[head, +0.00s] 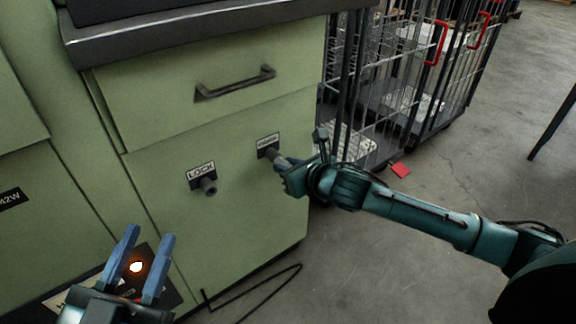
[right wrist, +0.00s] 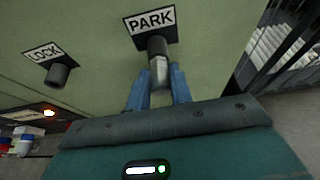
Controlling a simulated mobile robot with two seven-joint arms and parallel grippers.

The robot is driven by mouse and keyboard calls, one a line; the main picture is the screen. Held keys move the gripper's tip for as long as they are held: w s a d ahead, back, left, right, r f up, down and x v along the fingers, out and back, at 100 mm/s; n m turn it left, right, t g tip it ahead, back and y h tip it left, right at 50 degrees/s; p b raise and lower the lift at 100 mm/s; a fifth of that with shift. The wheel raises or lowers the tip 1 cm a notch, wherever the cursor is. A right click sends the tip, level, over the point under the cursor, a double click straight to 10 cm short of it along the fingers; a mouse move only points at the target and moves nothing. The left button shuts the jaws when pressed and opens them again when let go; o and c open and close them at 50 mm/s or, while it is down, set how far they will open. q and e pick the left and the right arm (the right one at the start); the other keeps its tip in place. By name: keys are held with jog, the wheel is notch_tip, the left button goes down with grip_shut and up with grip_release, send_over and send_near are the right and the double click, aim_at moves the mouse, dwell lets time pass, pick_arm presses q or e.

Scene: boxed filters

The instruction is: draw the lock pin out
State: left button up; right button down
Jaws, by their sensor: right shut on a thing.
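My right gripper (head: 285,172) is at the socket under the PARK label (right wrist: 152,20) on the green cabinet front. In the right wrist view its blue fingers (right wrist: 159,72) are shut on a pale grey metal pin (right wrist: 159,66), one on each side. The pin's far end meets the dark PARK socket (right wrist: 157,45); how deep it sits is hidden. To the left, the LOCK socket (head: 208,186) is a dark stub, also seen in the right wrist view (right wrist: 58,75), with no pale pin showing. My left gripper (head: 150,234) is open and empty at the lower left.
A drawer with a dark handle (head: 236,84) is above the sockets. A glowing orange lamp (head: 136,267) shows low on the left, beyond my left fingers. Wire cage trolleys (head: 400,75) stand right of the cabinet.

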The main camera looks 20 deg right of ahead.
jog(key=shift+s, duration=0.1)
jog(key=shift+s+d+p, duration=0.35)
jog(key=shift+s+p, duration=0.15)
jog(key=shift+s, duration=0.35)
jog(key=shift+s+d+p, duration=0.25)
jog(key=shift+s+p, duration=0.05)
jog(key=shift+s, duration=0.4)
jog(key=shift+s+d+p, duration=0.25)
jog(key=shift+s, duration=0.4)
jog(key=shift+s+d+p, duration=0.25)
jog(key=shift+s+p, duration=0.05)
jog(key=shift+s, duration=0.4)
jog(key=shift+s, duration=0.1)
jog(key=s+d, duration=0.3)
jog(key=s, duration=0.5)
jog(key=shift+s, duration=0.2)
